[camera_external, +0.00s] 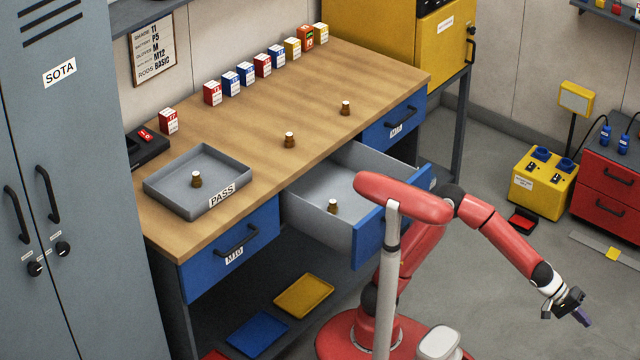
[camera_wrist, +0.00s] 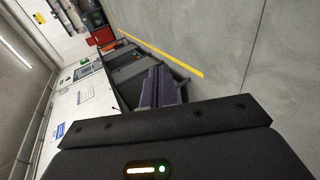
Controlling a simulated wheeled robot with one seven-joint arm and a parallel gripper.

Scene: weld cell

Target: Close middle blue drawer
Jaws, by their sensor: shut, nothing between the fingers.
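The middle blue drawer (camera_external: 368,238) is pulled out from the wooden workbench (camera_external: 262,130). My arm partly covers the drawer's blue front. My gripper (camera_external: 582,316) is shut and empty, off to the right of the drawer, low over the floor and well apart from it. In the wrist view my gripper's fingers (camera_wrist: 160,88) are together, and the drawer does not show there.
The left blue drawer (camera_external: 215,266) and right blue drawer (camera_external: 395,124) are shut. A grey PASS tray (camera_external: 160,192) stands on the bench. A yellow box (camera_external: 543,184) and red cabinet (camera_external: 608,185) stand at the right. Grey floor around my gripper is clear.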

